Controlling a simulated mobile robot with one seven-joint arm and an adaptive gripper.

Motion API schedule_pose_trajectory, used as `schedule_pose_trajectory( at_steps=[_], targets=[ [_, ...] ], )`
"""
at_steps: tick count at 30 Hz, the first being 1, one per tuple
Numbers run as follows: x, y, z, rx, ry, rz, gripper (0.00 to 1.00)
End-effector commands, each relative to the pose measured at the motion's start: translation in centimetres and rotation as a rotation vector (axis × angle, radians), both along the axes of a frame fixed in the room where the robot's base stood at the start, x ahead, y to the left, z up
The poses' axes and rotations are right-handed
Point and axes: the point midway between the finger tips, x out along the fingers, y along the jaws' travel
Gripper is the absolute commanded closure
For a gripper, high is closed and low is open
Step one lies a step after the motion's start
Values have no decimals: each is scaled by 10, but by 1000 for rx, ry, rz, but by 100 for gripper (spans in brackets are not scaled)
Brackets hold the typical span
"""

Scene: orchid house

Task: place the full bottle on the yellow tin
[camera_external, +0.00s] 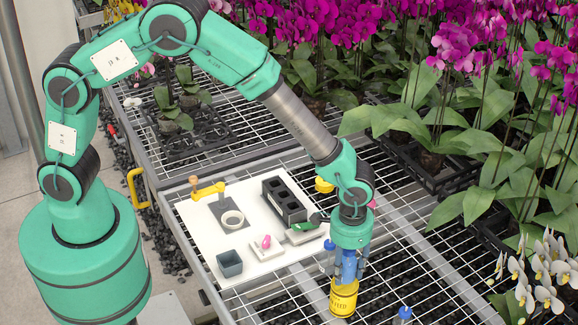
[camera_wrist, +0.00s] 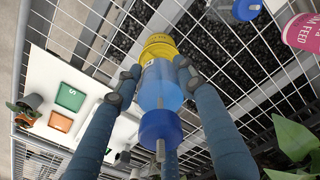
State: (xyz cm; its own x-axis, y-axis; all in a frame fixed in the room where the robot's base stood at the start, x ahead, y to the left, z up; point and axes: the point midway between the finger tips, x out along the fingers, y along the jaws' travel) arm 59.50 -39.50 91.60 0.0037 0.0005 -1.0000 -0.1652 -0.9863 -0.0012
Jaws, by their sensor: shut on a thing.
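My gripper (camera_external: 349,268) is shut on a clear blue bottle with a dark blue cap. The bottle (camera_wrist: 162,88) is upright between the fingers in the wrist view, and bluish liquid seems to show in it. The yellow tin (camera_external: 343,299) stands on the wire bench directly under the bottle. In the wrist view the tin (camera_wrist: 158,43) shows beyond the bottle's base, roughly in line with it. I cannot tell whether the base touches the tin's top. A second blue-capped bottle (camera_external: 404,313) stands to the right, mostly out of frame.
A white board (camera_external: 205,235) to the left holds a grey pot (camera_external: 229,263), a black tray (camera_external: 284,200) and small tools. Another yellow thing (camera_external: 323,185) is partly behind my wrist. A pink tin (camera_wrist: 303,32) stands nearby. Orchids crowd the right; open wire mesh lies around the tin.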

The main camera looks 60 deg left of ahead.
Motion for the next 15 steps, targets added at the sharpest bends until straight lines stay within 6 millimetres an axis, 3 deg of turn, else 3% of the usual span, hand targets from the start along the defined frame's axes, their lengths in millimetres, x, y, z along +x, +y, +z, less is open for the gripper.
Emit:
schedule_pose_trajectory(
  at_steps=[6, 15],
  targets=[
    [0, 0, -20, 0, 0, 0, 96],
    [0, 0, -21, 0, 0, 0, 96]
  ],
)
